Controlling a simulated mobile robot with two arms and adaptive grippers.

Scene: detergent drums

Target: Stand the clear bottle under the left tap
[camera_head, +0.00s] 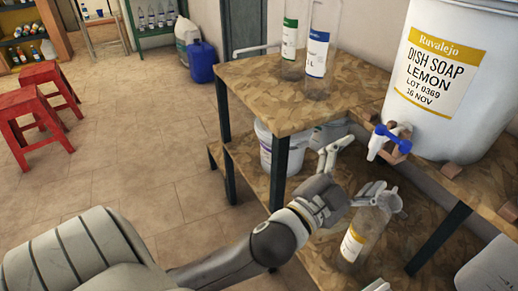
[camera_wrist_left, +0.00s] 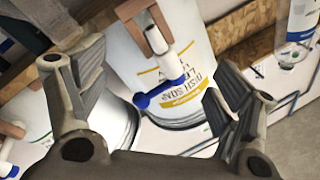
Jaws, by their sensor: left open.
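The clear bottle (camera_head: 354,242) has a yellow and white label. It shows in the head view below my left gripper, low among the boards, and its top is partly covered by a grey finger. My left gripper (camera_head: 366,170) has its fingers spread with nothing between them. In the left wrist view its fingers (camera_wrist_left: 158,92) are wide apart, and the bottle does not show there. The left tap (camera_head: 391,141), white with a blue handle, is on the dish soap lemon drum (camera_head: 468,113), above and right of the gripper. It also shows in the left wrist view (camera_wrist_left: 160,91).
Two clear bottles, one green-labelled (camera_head: 290,37) and one blue-labelled (camera_head: 317,44), stand on the upper board (camera_head: 255,92). A white bucket (camera_head: 265,150) sits underneath. A dark table leg (camera_head: 438,238) is right of the clear bottle. A second tap (camera_wrist_left: 8,168) shows in the wrist view.

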